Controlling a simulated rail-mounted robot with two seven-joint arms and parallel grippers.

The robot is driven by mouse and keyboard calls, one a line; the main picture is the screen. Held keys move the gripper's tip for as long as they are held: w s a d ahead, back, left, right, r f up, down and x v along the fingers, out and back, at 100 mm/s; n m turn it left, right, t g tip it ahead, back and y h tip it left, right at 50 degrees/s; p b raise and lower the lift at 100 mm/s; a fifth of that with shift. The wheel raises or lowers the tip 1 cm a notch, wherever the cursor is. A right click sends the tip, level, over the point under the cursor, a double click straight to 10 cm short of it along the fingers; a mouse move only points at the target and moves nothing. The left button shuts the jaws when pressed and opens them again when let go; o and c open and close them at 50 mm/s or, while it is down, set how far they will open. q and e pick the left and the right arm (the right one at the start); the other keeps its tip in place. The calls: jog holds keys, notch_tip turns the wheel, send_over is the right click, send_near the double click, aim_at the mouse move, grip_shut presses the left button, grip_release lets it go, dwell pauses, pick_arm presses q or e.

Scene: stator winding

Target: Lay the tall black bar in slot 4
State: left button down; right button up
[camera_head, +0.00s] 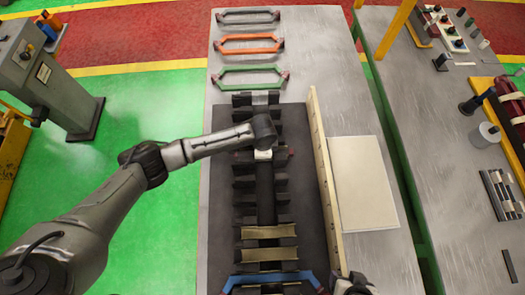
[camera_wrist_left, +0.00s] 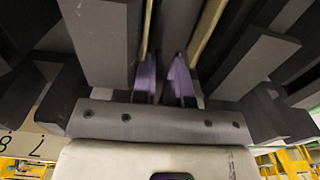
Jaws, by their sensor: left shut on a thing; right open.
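The dark slotted stator block (camera_head: 265,205) lies on the table, with rows of teeth on both sides. My left gripper (camera_wrist_left: 164,80) is over its middle and shut on a dark bar, mostly hidden under the arm in the head view. In the left wrist view, its two purple fingertips reach down between dark teeth. A small red end shows just right of the wrist in the head view; I cannot tell for sure how deep the bar sits. Tan liners (camera_head: 268,243) show in nearer slots. My right gripper (camera_head: 350,284) is open at the bottom edge, partly cut off.
Grey (camera_head: 247,11), orange (camera_head: 248,37) and green (camera_head: 247,70) coils lie beyond the block. A blue coil (camera_head: 270,277) is at its near end. A tan rail (camera_head: 322,170) stands along the right side, with a pale sheet (camera_head: 364,182) beside it.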

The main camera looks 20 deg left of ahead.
pick_arm(q)
jog(key=shift+f, duration=0.15)
pick_arm(e)
jog(key=shift+d, duration=0.15)
pick_arm(q)
jog(key=c, duration=1.1)
grip_release()
pick_arm(e)
jog(key=shift+r, duration=0.2)
pick_arm(q)
jog(key=shift+r+p, duration=0.55)
jog(key=shift+p, duration=0.2)
pick_arm(e)
jog(key=shift+r, duration=0.5)
pick_arm(q)
jog(key=shift+r, duration=0.15)
pick_arm(e)
jog(key=shift+r, duration=0.25)
pick_arm(q)
jog(key=shift+r+p, duration=0.2)
jog(key=shift+p, duration=0.25)
pick_arm(e)
jog(key=shift+r, duration=0.25)
